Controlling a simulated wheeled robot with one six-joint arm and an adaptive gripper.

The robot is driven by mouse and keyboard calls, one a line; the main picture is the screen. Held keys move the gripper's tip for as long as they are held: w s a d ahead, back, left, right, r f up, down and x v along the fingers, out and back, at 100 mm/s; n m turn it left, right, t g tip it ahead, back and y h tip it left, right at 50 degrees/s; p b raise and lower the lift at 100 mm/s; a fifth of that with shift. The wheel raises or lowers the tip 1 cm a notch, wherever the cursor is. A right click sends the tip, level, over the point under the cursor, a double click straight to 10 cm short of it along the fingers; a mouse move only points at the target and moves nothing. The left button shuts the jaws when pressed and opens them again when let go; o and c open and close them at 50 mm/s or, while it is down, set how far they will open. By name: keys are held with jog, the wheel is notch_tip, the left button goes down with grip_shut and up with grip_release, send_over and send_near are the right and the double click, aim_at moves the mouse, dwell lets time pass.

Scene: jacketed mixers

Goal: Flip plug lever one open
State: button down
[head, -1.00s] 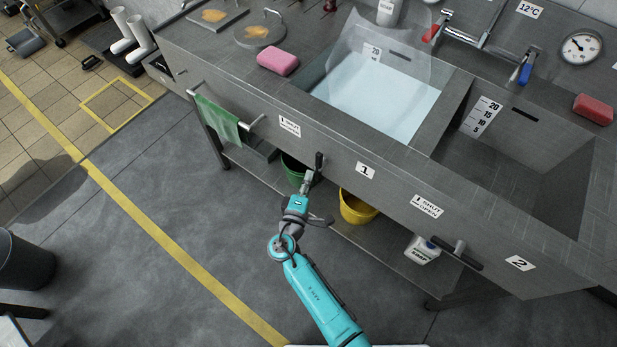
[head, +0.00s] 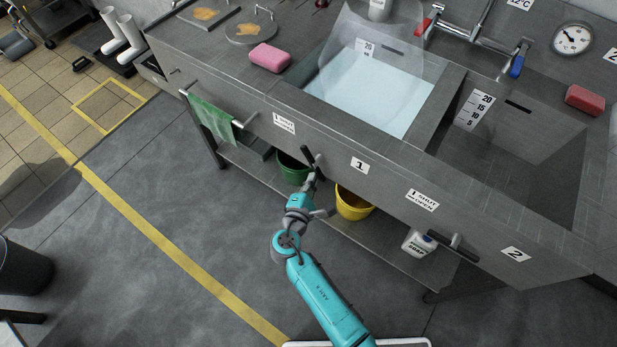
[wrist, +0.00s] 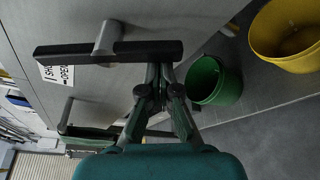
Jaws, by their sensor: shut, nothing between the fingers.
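Plug lever one is a black bar on a grey stem (wrist: 107,38) on the front panel of the sink. In the head view its bar (head: 307,156) leans with its upper end to the left, between the shut/open label (head: 284,123) and the "1" label (head: 359,165). In the wrist view the bar (wrist: 75,53) lies across the picture. My gripper (head: 312,175) is shut and empty just below the lever. In the wrist view its fingertips (wrist: 160,72) are at the bar's right end; I cannot tell if they touch. Basin one (head: 365,90) holds water.
Lever two (head: 452,246) is on the panel to the right. A green bucket (head: 292,170), a yellow bucket (head: 353,203) and a soap bottle (head: 418,242) stand on the shelf below. A green cloth (head: 210,118) hangs from a rail at left. The floor to the left is open.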

jog(key=d+n+g, duration=0.1)
jog(key=n, duration=0.1)
jog(key=s+r+n+g+h, duration=0.1)
jog(key=n, duration=0.1)
jog(key=shift+s+d+r, duration=0.1)
jog(key=shift+s+d, duration=0.05)
jog(key=shift+d, duration=0.25)
jog(key=r+n+h, duration=0.1)
jog(key=d+r+n+g, duration=0.1)
jog(key=n, duration=0.1)
jog(key=shift+s+d+n+h, duration=0.1)
jog(key=shift+s+n+h, duration=0.2)
jog(key=shift+s+h, duration=0.1)
jog(key=shift+r, duration=0.2)
notch_tip(320, 180, down, 4)
jog(key=v, duration=1)
jog(key=shift+w, duration=0.1)
dwell(0.7)
